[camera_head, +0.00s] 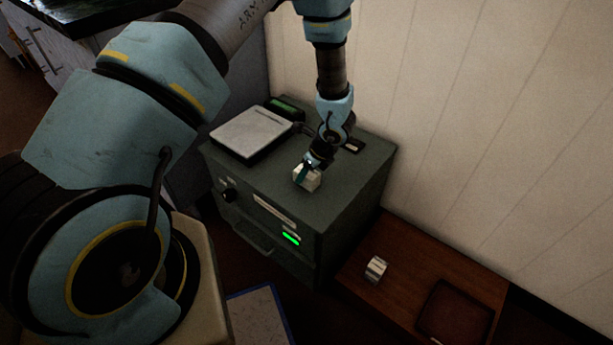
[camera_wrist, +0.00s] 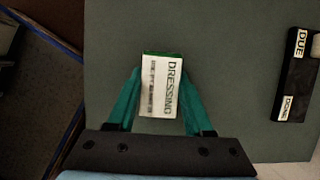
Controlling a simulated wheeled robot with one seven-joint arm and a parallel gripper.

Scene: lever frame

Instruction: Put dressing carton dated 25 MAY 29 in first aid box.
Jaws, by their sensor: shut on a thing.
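My gripper (camera_head: 309,168) is over the top of the dark green cabinet, pointing down. It is shut on a small white carton (camera_head: 307,180), which also shows in the wrist view (camera_wrist: 161,88) between the two teal fingers. The carton's face reads "DRESSING", with a green edge at the far end. Smaller print beside that word is too blurred to read, so I cannot tell its date. A second small white carton (camera_head: 376,268) stands on the low brown table, its print too small to read. I cannot make out a first aid box in either view.
The green cabinet (camera_head: 350,225) has a lit green strip on its front and a pale flat-topped device (camera_head: 250,132) on top. A black piece labelled "DUE" and "DONE" (camera_wrist: 293,75) lies right of the carton. The brown table (camera_head: 415,250) holds a dark tray (camera_head: 458,308).

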